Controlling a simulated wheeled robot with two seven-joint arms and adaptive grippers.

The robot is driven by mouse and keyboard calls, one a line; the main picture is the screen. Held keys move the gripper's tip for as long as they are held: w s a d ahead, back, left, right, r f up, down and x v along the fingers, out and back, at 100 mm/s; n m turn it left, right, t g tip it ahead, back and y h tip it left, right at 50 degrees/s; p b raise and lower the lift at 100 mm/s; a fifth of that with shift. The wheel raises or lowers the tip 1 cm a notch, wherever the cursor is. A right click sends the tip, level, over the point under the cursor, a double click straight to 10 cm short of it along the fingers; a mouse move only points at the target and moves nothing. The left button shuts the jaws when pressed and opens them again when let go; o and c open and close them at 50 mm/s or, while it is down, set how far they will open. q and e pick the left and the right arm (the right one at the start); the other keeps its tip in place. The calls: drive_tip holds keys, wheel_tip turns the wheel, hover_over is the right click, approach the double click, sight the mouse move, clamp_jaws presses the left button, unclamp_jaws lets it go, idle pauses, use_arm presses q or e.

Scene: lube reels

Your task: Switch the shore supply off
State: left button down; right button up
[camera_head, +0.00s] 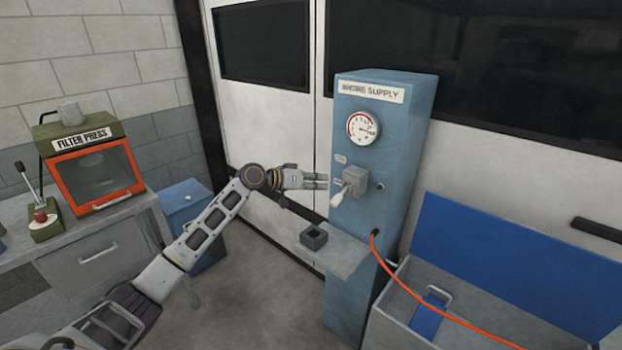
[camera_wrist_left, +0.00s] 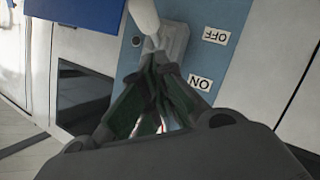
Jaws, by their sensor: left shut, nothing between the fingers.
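The blue shore supply cabinet (camera_head: 367,120) stands upright in the middle, with a round gauge (camera_head: 363,127) on its front. Below the gauge is a grey switch box (camera_head: 355,179) with a pale lever (camera_head: 342,196) that points down and outward. In the left wrist view the lever (camera_wrist_left: 143,14) lies toward the OFF label (camera_wrist_left: 216,36) side, away from the ON label (camera_wrist_left: 200,82). My left gripper (camera_head: 326,181) is shut and empty, just left of the switch box. Its fingertips (camera_wrist_left: 160,62) overlap the box in the wrist view; contact cannot be told. My right gripper is out of view.
A grey shelf (camera_head: 345,257) with a small dark square holder (camera_head: 313,237) juts out below the switch. An orange cable (camera_head: 413,298) runs from the cabinet across an open chest with a blue lid (camera_head: 500,255). A filter press (camera_head: 92,168) stands on the left bench.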

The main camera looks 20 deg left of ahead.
sight(340, 196)
use_arm(q)
drive_tip(key=shift+w+d+f+p, duration=0.1)
drive_tip(key=shift+d+f+p, duration=0.1)
drive_tip(key=shift+d+f, duration=0.4)
drive_tip(key=shift+d+f+p, duration=0.2)
drive_tip(key=shift+d+f, duration=0.2)
drive_tip(key=shift+f, duration=0.35)
